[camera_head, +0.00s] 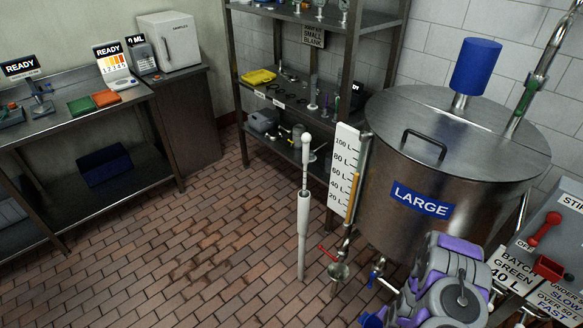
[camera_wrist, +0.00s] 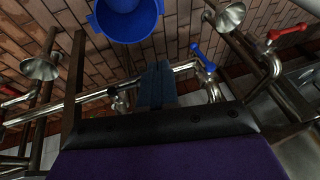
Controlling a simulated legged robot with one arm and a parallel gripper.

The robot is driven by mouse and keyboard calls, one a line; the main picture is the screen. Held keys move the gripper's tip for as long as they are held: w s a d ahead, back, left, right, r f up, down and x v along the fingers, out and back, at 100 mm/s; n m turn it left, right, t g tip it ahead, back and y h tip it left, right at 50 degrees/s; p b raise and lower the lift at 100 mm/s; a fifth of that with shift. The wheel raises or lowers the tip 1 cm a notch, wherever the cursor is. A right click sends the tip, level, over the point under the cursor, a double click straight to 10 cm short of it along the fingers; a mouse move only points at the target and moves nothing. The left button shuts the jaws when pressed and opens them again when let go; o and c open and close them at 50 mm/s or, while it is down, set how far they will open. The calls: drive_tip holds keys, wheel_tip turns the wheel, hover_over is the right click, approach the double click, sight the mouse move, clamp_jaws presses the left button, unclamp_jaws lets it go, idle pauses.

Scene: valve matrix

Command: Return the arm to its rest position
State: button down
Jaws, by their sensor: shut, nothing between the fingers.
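My arm (camera_head: 445,285), grey and purple, is folded at the lower right of the head view, in front of the large steel tank (camera_head: 400,170). My gripper (camera_wrist: 157,68) shows in the wrist view as two dark blue fingers side by side, shut with nothing between them. Its fingertips are not clear in the head view. In the wrist view the fingers point toward steel pipework, beside a valve with a blue handle (camera_wrist: 202,57). No object is held.
A blue bucket (camera_wrist: 128,22) is at the top of the wrist view. A red-handled valve (camera_wrist: 288,31) is at right, and a steel funnel (camera_wrist: 41,64) at left. In the head view a control box (camera_head: 552,240) stands right of my arm. Brick floor (camera_head: 190,250) is open at left.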

drive_tip(key=w+a+r+n+g, duration=0.1)
drive_tip(key=w+r, duration=0.1)
drive_tip(key=r, duration=0.7)
drive_tip(key=w+a+r+n+g, duration=0.1)
drive_tip(key=w+r+n, duration=0.1)
drive_tip(key=r, duration=0.6)
drive_tip(key=s+a+r+n+g, duration=0.1)
drive_tip(key=a+r, duration=0.2)
drive_tip(key=r, duration=0.5)
drive_tip(key=s+a+r+n, duration=0.1)
drive_tip(key=s+a+r, duration=0.15)
drive_tip(key=r, duration=0.55)
drive_tip(key=s+a+r+n+g, duration=0.2)
drive_tip(key=s+a+r, duration=0.85)
drive_tip(key=r, duration=0.35)
drive_tip(key=s+a+r+n, duration=0.1)
drive_tip(key=s+a+r, duration=0.1)
drive_tip(key=s, duration=0.5)
drive_tip(key=s+a+r+n+g+y, duration=0.1)
drive_tip(key=s+a+r, duration=0.1)
drive_tip(key=s+r, duration=0.3)
drive_tip(key=s, duration=0.3)
drive_tip(key=shift+n, duration=0.4)
drive_tip(key=shift+d+f, duration=0.1)
